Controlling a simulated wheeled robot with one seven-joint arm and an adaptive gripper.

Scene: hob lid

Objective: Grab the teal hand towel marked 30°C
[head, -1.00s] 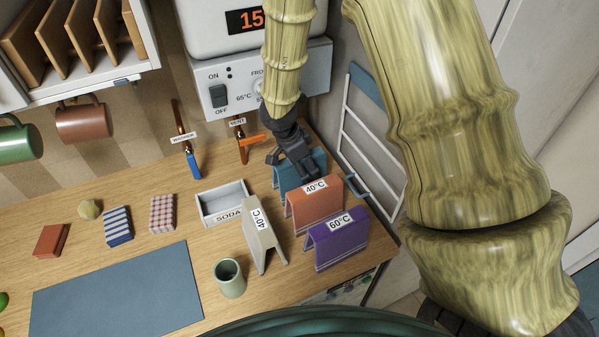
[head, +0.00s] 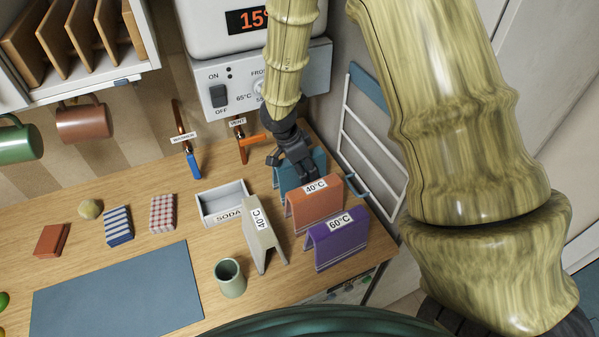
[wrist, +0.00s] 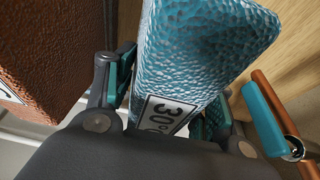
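The teal towel (head: 318,162) stands folded like a tent at the back of a row of towels, partly hidden by my gripper and the orange towel. In the wrist view the teal towel (wrist: 200,50) fills the middle, with its 30°C label (wrist: 165,115) near the palm. My gripper (head: 289,167) is over the towel in the head view. In the wrist view my gripper (wrist: 168,95) has one finger on each side of the towel. The fingers look spread; whether the pads touch the cloth is unclear.
An orange 40°C towel (head: 316,208) stands close in front, then a purple 60°C towel (head: 338,245). A beige 40°C towel (head: 263,245) is to the left. A copper vent pipe with an orange lever (head: 250,146) is close behind left. A white wall rack (head: 365,150) is at right.

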